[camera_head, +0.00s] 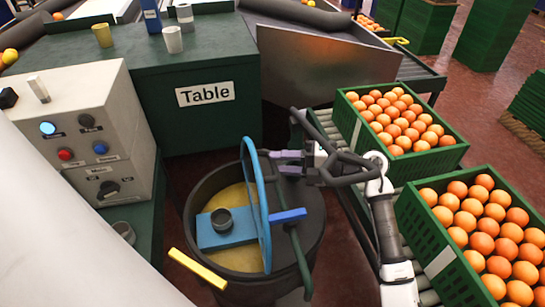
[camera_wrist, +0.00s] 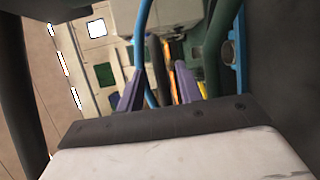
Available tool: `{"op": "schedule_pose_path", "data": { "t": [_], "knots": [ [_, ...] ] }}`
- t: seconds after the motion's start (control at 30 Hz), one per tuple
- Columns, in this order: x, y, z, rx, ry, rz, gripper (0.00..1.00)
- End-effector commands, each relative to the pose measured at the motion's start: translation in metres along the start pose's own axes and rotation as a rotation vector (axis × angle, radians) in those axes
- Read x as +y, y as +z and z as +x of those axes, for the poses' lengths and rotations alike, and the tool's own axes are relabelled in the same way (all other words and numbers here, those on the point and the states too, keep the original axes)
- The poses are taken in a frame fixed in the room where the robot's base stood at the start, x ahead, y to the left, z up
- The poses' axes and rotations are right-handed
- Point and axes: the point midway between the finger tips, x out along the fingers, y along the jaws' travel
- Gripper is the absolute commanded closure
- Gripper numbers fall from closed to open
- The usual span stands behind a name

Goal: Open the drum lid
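The dark drum (camera_head: 203,190) stands at the lower middle of the head view, its mouth partly uncovered. Its blue lid (camera_head: 262,215) is raised and seen almost edge-on, standing nearly upright across the mouth. A blue tab (camera_head: 289,216) sticks out on its right side. My gripper (camera_head: 279,162) is just right of the lid's upper rim, its purple fingers pointing left. In the wrist view, the fingers (camera_wrist: 160,92) are spread apart, and a thin blue edge of the lid (camera_wrist: 139,45) appears close to the left finger. Whether they touch is unclear.
Inside the drum mouth shows a yellowish surface with a blue plate (camera_head: 214,238) and a dark cup (camera_head: 221,219). A yellow bar (camera_head: 197,269) projects at the front. Crates of oranges (camera_head: 440,158) stand right, a control box (camera_head: 82,130) left, and the green table (camera_head: 165,125) behind.

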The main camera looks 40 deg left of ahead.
Motion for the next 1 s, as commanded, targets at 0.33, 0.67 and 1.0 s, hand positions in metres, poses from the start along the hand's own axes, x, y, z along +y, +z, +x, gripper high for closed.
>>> {"op": "schedule_pose_path", "data": {
  "t": [0.33, 0.67, 1.0],
  "knots": [
    [0.000, 0.000, 0.026, 0.001, -0.001, 0.000, 0.64],
    [-0.001, 0.000, 0.026, 0.000, -0.001, 0.000, 0.80],
    [-0.001, 0.000, 0.025, 0.000, -0.001, 0.000, 1.00]
  ]
}}
